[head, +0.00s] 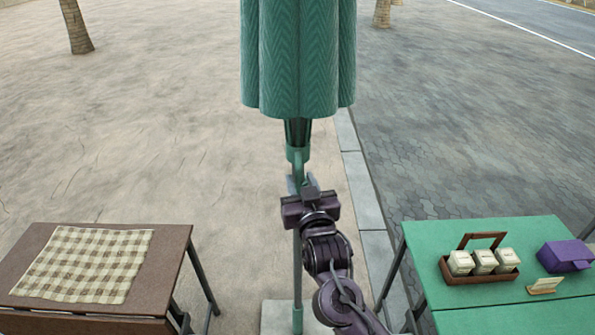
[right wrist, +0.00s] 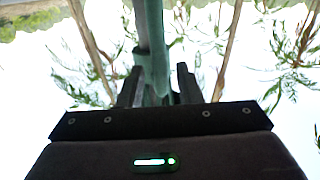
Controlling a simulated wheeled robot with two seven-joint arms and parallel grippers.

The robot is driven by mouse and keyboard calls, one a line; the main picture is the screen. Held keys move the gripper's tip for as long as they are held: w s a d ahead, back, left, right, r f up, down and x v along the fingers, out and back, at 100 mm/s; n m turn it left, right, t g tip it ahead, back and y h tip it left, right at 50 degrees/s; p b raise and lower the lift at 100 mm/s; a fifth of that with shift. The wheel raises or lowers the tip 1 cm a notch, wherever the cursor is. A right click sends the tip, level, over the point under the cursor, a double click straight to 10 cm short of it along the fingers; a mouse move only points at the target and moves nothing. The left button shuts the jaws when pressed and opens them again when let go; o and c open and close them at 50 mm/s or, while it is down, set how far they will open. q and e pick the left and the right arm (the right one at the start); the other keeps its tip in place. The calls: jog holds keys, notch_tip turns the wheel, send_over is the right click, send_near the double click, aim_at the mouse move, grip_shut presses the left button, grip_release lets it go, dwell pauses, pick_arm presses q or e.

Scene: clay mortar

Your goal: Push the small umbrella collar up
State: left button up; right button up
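A closed green umbrella (head: 298,60) hangs folded on a thin upright green pole (head: 297,285). The small green collar (head: 298,154) sits on the pole just under the canopy's dark lower end. My right gripper (head: 300,184) is just below the collar, with its fingers pointing up and away at the pole. In the right wrist view, the open fingers (right wrist: 160,84) stand either side of the green pole (right wrist: 155,45), with a gap visible on the right. Contact with the collar cannot be told. My left gripper is not in view.
A brown table (head: 165,260) with a checked cloth (head: 85,263) stands at left. A green table (head: 390,235) at right holds a wooden caddy (head: 480,277) with jars, a purple box (head: 565,256) and a small card (head: 544,286). Open paving lies between the tables.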

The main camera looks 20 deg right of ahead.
jog(key=shift+w, duration=1.05)
jog(key=shift+w+d, duration=0.1)
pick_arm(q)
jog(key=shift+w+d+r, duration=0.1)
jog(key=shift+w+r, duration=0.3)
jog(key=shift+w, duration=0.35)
pick_arm(e)
grip_shut()
